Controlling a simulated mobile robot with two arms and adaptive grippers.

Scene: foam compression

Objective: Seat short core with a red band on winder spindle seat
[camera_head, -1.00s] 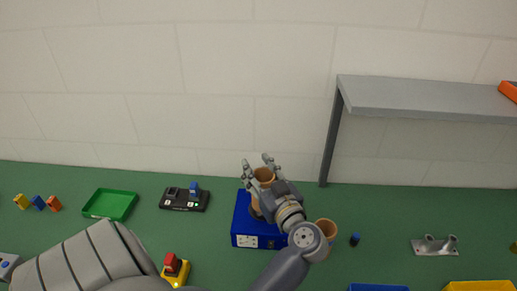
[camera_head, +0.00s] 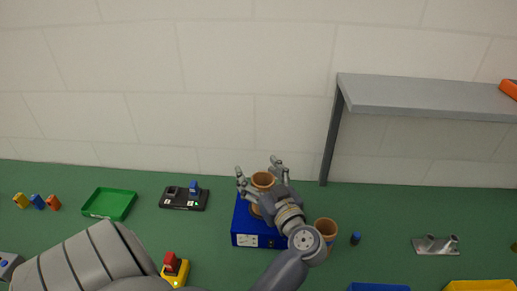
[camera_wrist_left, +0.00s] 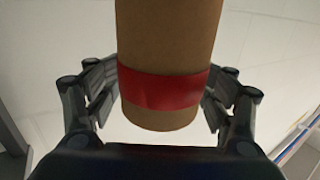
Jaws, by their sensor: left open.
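The short brown core (camera_head: 263,180) stands roughly upright over the blue winder box (camera_head: 243,226). Its red band (camera_wrist_left: 165,90) shows in the left wrist view, near the end of the core closest to that camera. My left gripper (camera_head: 258,167) is open, with one finger on each side of the core. In the left wrist view a gap shows between the core and the left finger; the right finger is close beside the core. The spindle seat is hidden by the core and gripper, so I cannot tell how fully it sits. My right gripper is not in view.
Another brown core (camera_head: 325,227) stands right of my left wrist, near a small dark blue cylinder (camera_head: 355,239). A green tray (camera_head: 109,204) and a black device (camera_head: 184,198) lie left. A grey shelf (camera_head: 425,98) overhangs the back right. A metal bracket (camera_head: 436,245) lies right.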

